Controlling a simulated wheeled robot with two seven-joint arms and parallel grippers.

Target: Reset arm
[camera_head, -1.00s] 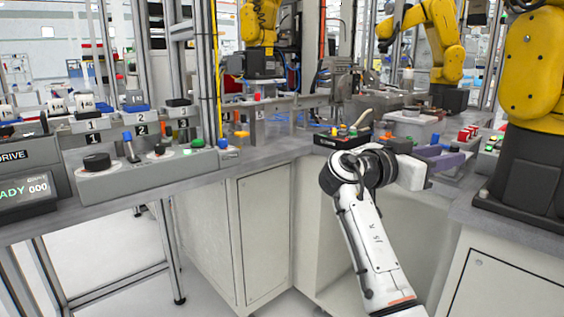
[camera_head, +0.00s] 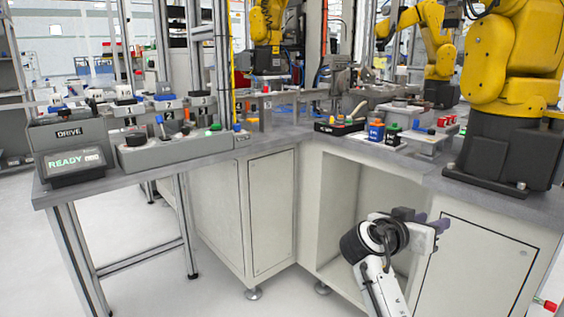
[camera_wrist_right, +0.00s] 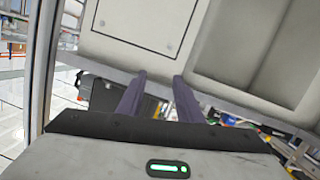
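My right gripper (camera_head: 425,219) hangs low at the lower right in the head view, in front of the cabinet and below the worktop. In the right wrist view its two dark purple fingers (camera_wrist_right: 160,80) stand apart with nothing between them. The white forearm (camera_head: 383,287) comes up from the bottom edge. My left gripper and arm do not show in either view.
A grey worktop (camera_head: 358,148) runs across above an open-fronted cabinet (camera_head: 345,205). A yellow robot arm (camera_head: 494,60) stands at right. Floor is clear at lower left.

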